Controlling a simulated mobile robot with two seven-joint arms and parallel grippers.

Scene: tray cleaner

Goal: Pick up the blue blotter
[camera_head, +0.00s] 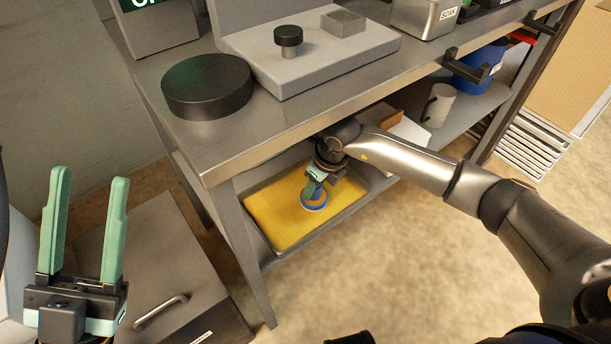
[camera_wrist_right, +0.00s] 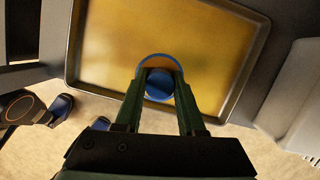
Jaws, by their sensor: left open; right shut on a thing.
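The blue blotter (camera_head: 314,205) is a small round blue piece at the yellow surface of a metal tray (camera_head: 363,196) on the lower shelf. In the right wrist view the blotter (camera_wrist_right: 159,86) sits between the fingertips, with a blue rim and a blue middle part. My right gripper (camera_head: 315,190) reaches down under the tabletop and is shut on the blotter. I cannot tell whether the blotter touches the tray. My left gripper (camera_head: 88,225) is open and empty, fingers pointing up, at the left of the head view.
The tabletop edge (camera_head: 300,140) overhangs the tray. A black disc (camera_head: 207,86) and a grey block with a knob (camera_head: 310,60) stand on the tabletop. A white mug (camera_head: 438,105) and a blue container (camera_head: 476,68) stand further right on the lower shelf. A handled cabinet (camera_head: 150,270) is at lower left.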

